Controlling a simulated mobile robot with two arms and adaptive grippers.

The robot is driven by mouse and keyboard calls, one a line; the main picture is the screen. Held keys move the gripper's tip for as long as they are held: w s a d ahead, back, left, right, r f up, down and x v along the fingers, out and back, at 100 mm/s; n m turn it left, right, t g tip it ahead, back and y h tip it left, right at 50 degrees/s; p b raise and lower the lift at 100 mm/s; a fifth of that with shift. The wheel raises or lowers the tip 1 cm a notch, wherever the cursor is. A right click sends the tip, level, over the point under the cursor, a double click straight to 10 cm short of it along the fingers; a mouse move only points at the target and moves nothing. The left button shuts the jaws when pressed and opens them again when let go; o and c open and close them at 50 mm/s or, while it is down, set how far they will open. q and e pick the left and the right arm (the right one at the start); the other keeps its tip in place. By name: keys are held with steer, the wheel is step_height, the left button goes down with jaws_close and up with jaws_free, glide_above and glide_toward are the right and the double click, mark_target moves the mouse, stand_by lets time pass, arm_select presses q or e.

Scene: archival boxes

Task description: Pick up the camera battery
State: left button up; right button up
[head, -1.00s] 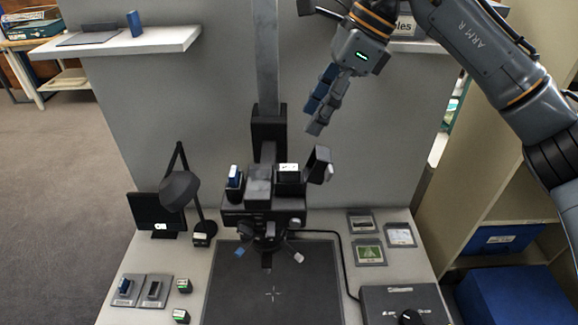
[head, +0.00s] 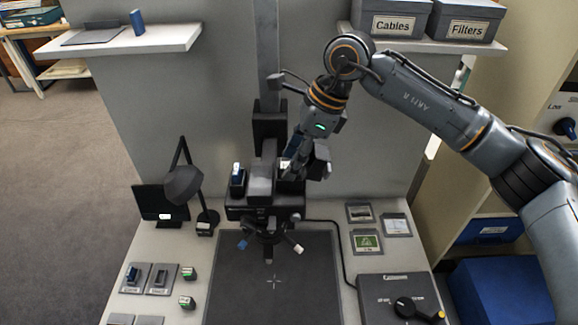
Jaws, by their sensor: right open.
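Frames do not make clear which item is the camera battery. A dark block with a pale top (head: 285,166) sits on the right of the black copy-stand head (head: 262,205); my gripper partly hides it. A blue block with a white top (head: 237,178) stands on the left of that head. Small dark blocks with green and white labels lie on the table, one at the middle left (head: 190,273) and one nearer (head: 187,302). My right gripper (head: 290,165) points down at the dark block, fingers open; contact cannot be told. My left gripper is out of view.
A black lamp (head: 184,184) stands left of the copy stand, whose grey column (head: 266,60) rises behind. A dark baseboard (head: 270,290) lies below, clear. Shelves (head: 125,40) project from the wall.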

steer(key=shift+a+f, duration=0.25)
steer(key=shift+f, duration=0.4)
jaws_close()
steer(key=shift+r, duration=0.1)
